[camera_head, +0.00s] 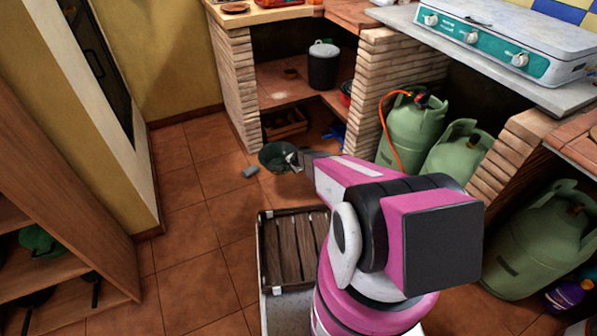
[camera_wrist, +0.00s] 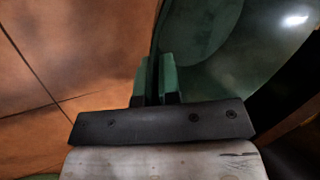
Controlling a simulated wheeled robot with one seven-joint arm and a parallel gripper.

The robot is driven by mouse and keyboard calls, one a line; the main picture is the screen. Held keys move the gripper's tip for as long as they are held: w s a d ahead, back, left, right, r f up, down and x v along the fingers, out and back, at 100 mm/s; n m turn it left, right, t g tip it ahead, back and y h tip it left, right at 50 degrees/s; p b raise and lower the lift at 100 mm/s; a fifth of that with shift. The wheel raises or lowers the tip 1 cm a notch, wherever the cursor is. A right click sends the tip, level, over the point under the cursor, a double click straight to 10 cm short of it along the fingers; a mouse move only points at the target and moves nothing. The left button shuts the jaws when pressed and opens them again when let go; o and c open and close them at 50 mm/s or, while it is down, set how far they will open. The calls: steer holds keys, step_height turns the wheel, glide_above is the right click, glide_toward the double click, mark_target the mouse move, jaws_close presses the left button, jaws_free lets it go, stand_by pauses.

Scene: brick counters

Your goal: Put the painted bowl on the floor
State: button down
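The painted bowl, a dark green round bowl (camera_head: 272,155), shows in the head view low over or on the tiled floor, in front of the brick shelf. I cannot tell whether its base touches the floor. My gripper (camera_head: 296,160) is at the bowl's right side. In the wrist view, the bowl's glossy green inside (camera_wrist: 225,60) fills the right half. The two green fingertips of my gripper (camera_wrist: 155,78) stand close together, one on each side of the bowl's rim, and look closed on it.
A small grey block (camera_head: 250,171) lies on the floor left of the bowl. A wooden slatted tray (camera_head: 262,250) is nearer me. Green gas bottles (camera_head: 412,130) stand at right under the stove (camera_head: 480,35). Open tiled floor (camera_head: 200,205) lies to the left, before a wooden shelf (camera_head: 60,215).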

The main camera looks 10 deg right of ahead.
steer(key=shift+w+d+f, duration=0.9)
steer(key=shift+d+f, duration=0.75)
steer(key=shift+f, duration=0.7)
steer(key=shift+w+d+f, duration=0.9)
steer(key=shift+d+f, duration=0.7)
steer(key=shift+f, duration=0.75)
steer(key=shift+w+d+f, duration=0.9)
steer(key=shift+d+f, duration=0.75)
steer(key=shift+f, duration=0.7)
steer(key=shift+f, duration=0.15)
steer(key=c, duration=1.3)
jaws_free()
